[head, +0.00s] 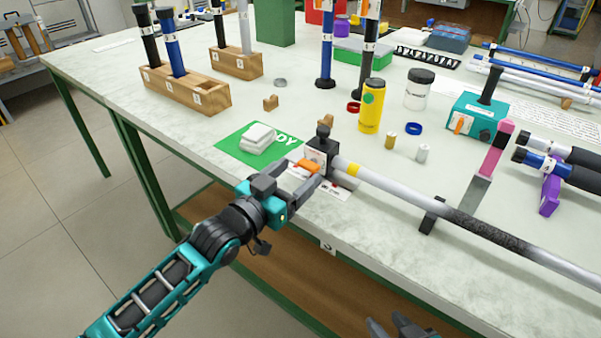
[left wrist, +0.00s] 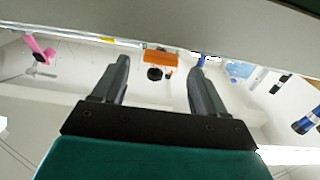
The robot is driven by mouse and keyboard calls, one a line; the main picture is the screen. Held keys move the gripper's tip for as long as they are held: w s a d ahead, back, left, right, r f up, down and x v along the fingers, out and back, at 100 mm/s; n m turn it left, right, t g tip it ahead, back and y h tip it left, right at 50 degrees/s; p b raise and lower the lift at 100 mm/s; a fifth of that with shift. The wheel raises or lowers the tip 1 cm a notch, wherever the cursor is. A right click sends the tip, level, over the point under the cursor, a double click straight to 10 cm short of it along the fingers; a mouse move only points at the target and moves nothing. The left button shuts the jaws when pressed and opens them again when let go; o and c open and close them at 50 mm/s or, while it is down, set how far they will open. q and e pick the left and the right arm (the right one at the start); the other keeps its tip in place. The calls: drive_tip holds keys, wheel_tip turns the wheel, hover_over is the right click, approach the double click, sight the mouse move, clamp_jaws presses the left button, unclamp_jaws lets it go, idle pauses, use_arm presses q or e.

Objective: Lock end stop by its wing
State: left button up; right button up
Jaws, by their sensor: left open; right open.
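The end stop (head: 322,152) is a dark block with a black knob on top, near the table's front edge. Its orange wing (head: 308,166) sticks out on the side facing my left arm. My left gripper (head: 304,176) is open, its fingers reaching toward the wing. In the left wrist view the orange wing (left wrist: 160,58) shows between and beyond the two fingertips (left wrist: 160,70); I cannot tell whether they touch it. A grey rod (head: 390,187) with a yellow band runs right from the end stop. My right gripper (head: 397,328) is open at the bottom edge, partly cut off.
A green mat (head: 228,146) with stacked white cloths (head: 258,138) lies left of the end stop. A black rod support (head: 433,215), a yellow bottle (head: 371,108), a teal device (head: 474,120) and wooden rod racks (head: 205,97) stand on the table (head: 110,75).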

sight(309, 166)
use_arm(q)
drive_tip(key=shift+x, duration=0.95)
drive_tip(key=shift+w+d, duration=0.15)
